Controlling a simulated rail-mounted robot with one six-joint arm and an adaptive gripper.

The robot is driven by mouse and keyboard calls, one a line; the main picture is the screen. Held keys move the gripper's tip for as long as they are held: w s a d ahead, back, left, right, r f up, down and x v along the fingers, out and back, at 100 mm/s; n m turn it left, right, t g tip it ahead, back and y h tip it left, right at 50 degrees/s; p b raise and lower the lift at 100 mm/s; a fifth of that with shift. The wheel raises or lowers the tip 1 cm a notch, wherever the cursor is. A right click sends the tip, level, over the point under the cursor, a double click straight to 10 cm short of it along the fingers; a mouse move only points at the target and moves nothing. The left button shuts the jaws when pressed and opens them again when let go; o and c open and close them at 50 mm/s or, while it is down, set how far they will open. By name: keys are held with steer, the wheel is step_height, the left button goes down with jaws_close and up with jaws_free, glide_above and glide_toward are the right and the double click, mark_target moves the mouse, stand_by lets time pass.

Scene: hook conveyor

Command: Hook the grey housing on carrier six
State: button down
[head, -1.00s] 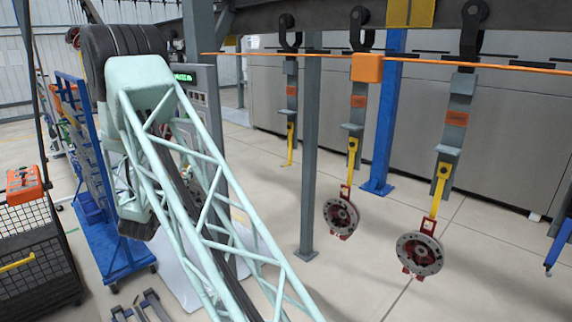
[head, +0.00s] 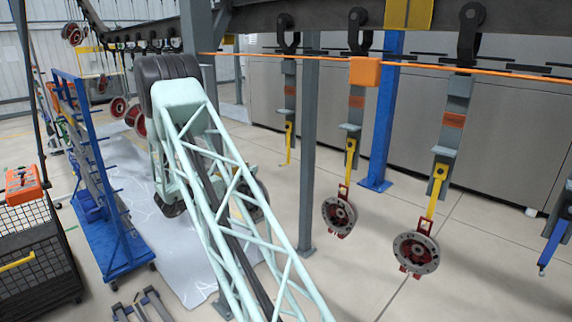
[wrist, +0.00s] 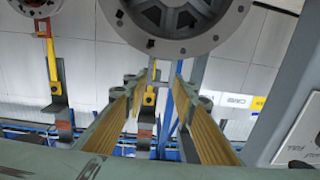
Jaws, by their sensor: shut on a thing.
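The grey housing (wrist: 175,22), a round flanged part, fills the top of the wrist view. My gripper (wrist: 165,85) is shut on it, its two yellow-padded fingers reaching up to its lower edge; the exact contact is unclear. In the head view a grey round part (head: 261,192) shows partly behind my arm's lattice; the gripper is hidden there. A carrier with an empty yellow hook (head: 288,145) hangs right of the arm. A yellow hook (wrist: 150,97) also shows between the fingers in the wrist view. No carrier number is readable, so I cannot tell which is carrier six.
Two carriers to the right hold red-and-grey housings (head: 339,213) (head: 416,252). A grey post (head: 308,150) and a blue post (head: 382,120) stand nearby. A blue rack (head: 105,190) and a mesh bin (head: 35,250) are at left. An orange rail (head: 450,65) crosses above.

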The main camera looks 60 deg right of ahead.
mark_target(281, 165)
steer(key=shift+s+d+g, duration=0.3)
steer(key=shift+s+d, duration=0.1)
steer(key=shift+s, duration=0.15)
steer(key=shift+d, duration=0.15)
steer(key=s+d, duration=0.2)
steer(key=d, duration=1.2)
steer(key=shift+s+d, duration=0.15)
steer(key=shift+d, duration=0.1)
steer(key=shift+d, duration=0.1)
steer(key=shift+s+d+p, duration=0.15)
steer(key=shift+d, duration=0.55)
steer(key=shift+s+d+p, duration=0.1)
steer(key=shift+d+p, duration=0.05)
steer(key=shift+d, duration=0.55)
steer(key=shift+f, duration=1.55)
steer(key=shift+f, duration=0.25)
steer(key=c, duration=2.2)
jaws_free()
